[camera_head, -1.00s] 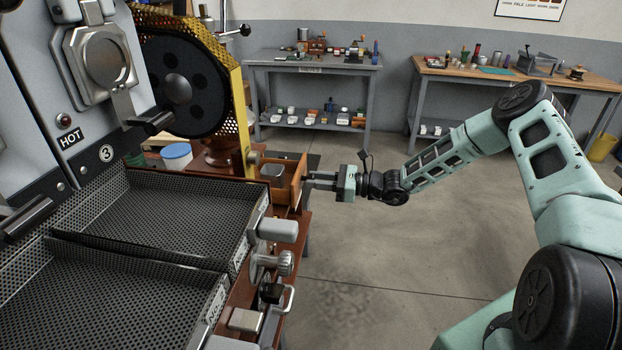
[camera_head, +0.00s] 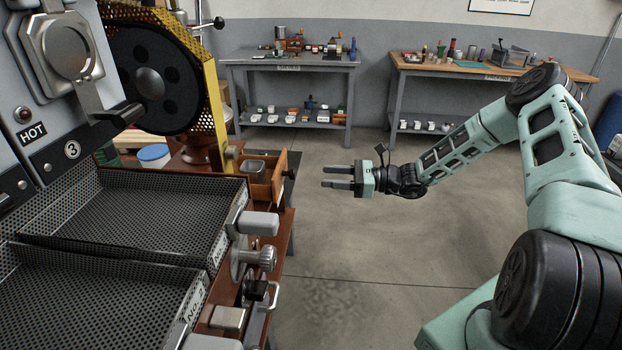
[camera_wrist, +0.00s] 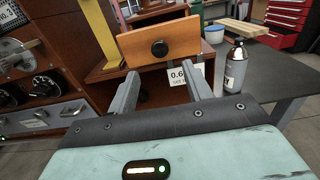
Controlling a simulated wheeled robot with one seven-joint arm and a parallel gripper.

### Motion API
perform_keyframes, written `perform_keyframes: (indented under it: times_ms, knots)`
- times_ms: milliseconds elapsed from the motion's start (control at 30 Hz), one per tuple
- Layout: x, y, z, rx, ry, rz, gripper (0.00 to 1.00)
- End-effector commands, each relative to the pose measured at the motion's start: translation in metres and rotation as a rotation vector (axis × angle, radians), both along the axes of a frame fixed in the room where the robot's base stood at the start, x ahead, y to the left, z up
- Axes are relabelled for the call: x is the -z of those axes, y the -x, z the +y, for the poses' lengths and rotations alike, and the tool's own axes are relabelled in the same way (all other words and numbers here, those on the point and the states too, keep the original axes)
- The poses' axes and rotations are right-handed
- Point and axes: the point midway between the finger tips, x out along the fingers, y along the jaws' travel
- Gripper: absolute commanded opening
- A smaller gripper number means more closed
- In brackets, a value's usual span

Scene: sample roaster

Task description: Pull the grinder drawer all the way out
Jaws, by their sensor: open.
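The grinder drawer (camera_head: 266,172) is a small orange-brown wooden box, pulled out from the grinder and open at the top, with a grey metal container inside. How far it still reaches into its housing is hidden. In the wrist view its front panel (camera_wrist: 160,48) with a round dark knob (camera_wrist: 159,48) faces me beyond the fingers. My gripper (camera_head: 336,177) is open and empty, to the right of the drawer with clear air between them. In the wrist view the two fingers (camera_wrist: 163,88) point toward the drawer front, knob between their lines, not touching.
Perforated trays (camera_head: 120,220) and a metal knob (camera_head: 258,258) lie at the near left. Two benches, one grey (camera_head: 290,62) and one wooden-topped (camera_head: 490,70), stand at the back. The floor right of the drawer is clear.

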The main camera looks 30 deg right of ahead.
Motion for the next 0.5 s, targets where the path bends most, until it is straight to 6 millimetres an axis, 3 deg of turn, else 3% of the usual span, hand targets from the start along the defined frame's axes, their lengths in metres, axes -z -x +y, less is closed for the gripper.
perform_keyframes:
  times_ms: [200,500]
  knots:
    - [0.002,0.027,-0.041,0.004,0.001,0.001,0.50]
    - [0.000,0.044,-0.067,0.001,0.000,0.000,0.50]
